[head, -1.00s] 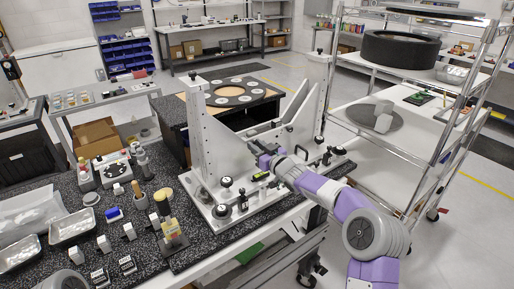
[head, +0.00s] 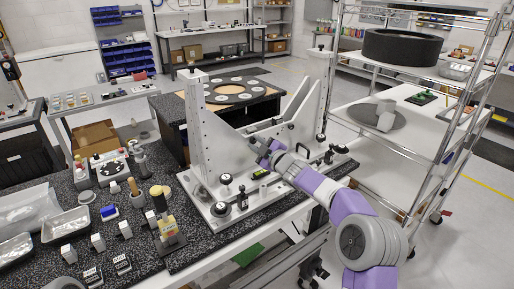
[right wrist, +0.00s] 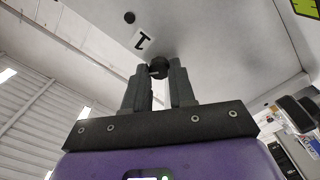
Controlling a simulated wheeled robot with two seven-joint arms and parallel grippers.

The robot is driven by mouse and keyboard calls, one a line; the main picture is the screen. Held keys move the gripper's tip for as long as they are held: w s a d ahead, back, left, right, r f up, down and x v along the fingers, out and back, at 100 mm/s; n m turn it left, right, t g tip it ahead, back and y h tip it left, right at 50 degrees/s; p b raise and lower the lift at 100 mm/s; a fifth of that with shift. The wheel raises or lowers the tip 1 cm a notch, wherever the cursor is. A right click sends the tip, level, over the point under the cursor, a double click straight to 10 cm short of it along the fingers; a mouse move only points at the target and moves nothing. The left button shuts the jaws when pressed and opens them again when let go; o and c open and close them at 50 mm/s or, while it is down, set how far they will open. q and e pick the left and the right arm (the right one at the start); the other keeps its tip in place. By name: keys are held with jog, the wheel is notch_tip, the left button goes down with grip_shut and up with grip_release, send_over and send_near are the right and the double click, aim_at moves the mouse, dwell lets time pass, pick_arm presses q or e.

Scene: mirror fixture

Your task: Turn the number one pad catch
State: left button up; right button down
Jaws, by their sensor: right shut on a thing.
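The white mirror fixture (head: 207,135) stands on the speckled bench, with two uprights on a flat base. My right gripper (head: 266,152) reaches in from the right between the uprights, at the fixture's back part. In the right wrist view my right gripper (right wrist: 158,78) has its two dark fingers closed around a small black round knob (right wrist: 158,66) on a pale surface. A white label with a black "1" (right wrist: 144,41) sits beside this knob. In the head view the knob is hidden by the gripper. My left gripper is not in view.
Black knobs (head: 225,179) stand along the front of the base. A yellow-topped tool stand (head: 165,225), small blocks and foil trays (head: 66,226) lie on the bench at left. A metal rack (head: 450,130) stands close on the right.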

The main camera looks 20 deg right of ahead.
jog(key=n+b, duration=0.1)
jog(key=n, duration=0.2)
jog(key=shift+f+n+b, duration=0.15)
jog(key=shift+n+b, duration=0.15)
jog(key=shift+n, duration=0.1)
jog(key=shift+n+b, duration=0.75)
jog(key=shift+n, duration=0.95)
jog(key=c, duration=0.9)
grip_release()
jog(key=shift+c, duration=0.2)
jog(key=v, duration=0.7)
jog(key=shift+s+b, duration=0.25)
jog(key=shift+b, duration=0.2)
